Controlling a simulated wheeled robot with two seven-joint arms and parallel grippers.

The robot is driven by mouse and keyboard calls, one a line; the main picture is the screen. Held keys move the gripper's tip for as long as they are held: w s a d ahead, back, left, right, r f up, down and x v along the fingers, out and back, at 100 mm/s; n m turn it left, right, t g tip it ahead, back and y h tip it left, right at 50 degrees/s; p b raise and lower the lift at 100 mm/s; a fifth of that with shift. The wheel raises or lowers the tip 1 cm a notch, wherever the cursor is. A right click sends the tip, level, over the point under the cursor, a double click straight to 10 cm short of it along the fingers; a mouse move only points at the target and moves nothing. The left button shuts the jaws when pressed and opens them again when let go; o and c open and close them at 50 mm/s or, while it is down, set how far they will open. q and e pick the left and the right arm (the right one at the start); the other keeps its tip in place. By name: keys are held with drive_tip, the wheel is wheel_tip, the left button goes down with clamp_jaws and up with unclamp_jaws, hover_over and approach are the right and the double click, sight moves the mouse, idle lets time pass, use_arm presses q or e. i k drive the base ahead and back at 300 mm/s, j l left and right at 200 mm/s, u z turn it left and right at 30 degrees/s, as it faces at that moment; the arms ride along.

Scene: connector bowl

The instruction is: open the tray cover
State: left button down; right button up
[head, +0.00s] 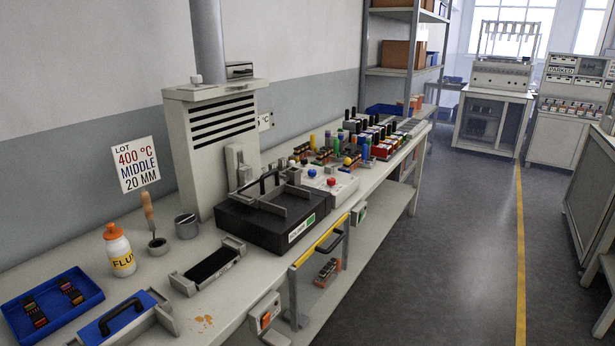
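A blue panel with a black arched handle (118,316) sits in a grey metal holder at the near left of the bench, cut by the bottom edge. It looks like a cover and lies flat, but what is under it is hidden. A black box (268,222) in the middle of the bench also carries a dark handle, inside a grey frame on its top. I cannot tell for sure which one is the tray cover. Neither of my grippers shows in the head view.
A yellow rail (321,240) runs along the front edge. Many coloured parts crowd the far end.

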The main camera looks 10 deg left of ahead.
sight(97, 332)
drive_tip(key=u, duration=1.6)
